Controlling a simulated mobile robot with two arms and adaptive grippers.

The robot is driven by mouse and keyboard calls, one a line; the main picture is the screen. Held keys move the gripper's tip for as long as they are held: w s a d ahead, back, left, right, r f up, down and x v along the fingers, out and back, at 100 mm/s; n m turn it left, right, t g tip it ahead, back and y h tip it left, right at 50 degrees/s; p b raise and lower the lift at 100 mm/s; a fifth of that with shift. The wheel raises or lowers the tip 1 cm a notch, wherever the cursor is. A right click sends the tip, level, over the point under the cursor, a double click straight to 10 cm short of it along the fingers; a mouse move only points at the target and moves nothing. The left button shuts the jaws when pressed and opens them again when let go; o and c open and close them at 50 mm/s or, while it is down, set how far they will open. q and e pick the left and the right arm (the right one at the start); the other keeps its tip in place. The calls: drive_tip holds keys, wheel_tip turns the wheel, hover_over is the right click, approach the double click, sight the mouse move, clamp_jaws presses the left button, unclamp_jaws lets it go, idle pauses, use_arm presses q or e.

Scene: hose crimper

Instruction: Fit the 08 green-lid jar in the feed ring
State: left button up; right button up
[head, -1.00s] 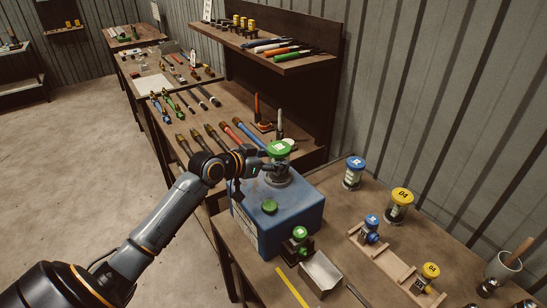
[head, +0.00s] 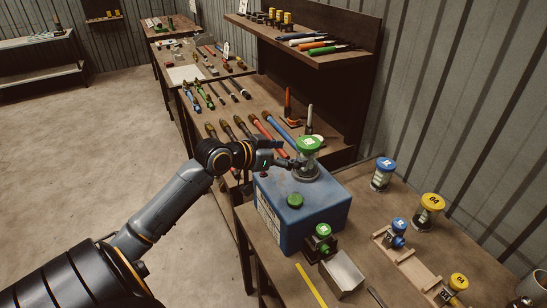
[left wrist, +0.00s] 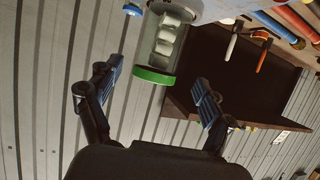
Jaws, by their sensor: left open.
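The green-lid jar (head: 306,166) stands upright on top of the blue box (head: 320,212), in the ring there as far as I can see. Its green lid (head: 308,144) faces up, with a white label too small to read. My left gripper (head: 289,163) is beside the jar on its left, at about lid height or just below. In the left wrist view my left gripper (left wrist: 157,92) is open and empty, and the jar (left wrist: 163,40) appears ahead, between the lines of the fingers and apart from them. The jar's foot is partly hidden. My right gripper is not in view.
A green button (head: 295,200) is on the box's front top. Blue-lid (head: 382,175) and yellow-lid (head: 428,212) jars stand to the right. A shelf (head: 308,40) rises behind.

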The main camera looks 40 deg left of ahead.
use_arm(q)
drive_tip(key=b+v, duration=0.1)
drive_tip(key=v, duration=0.5)
drive_tip(key=shift+s+r, duration=0.15)
drive_tip(key=shift+s, duration=0.15)
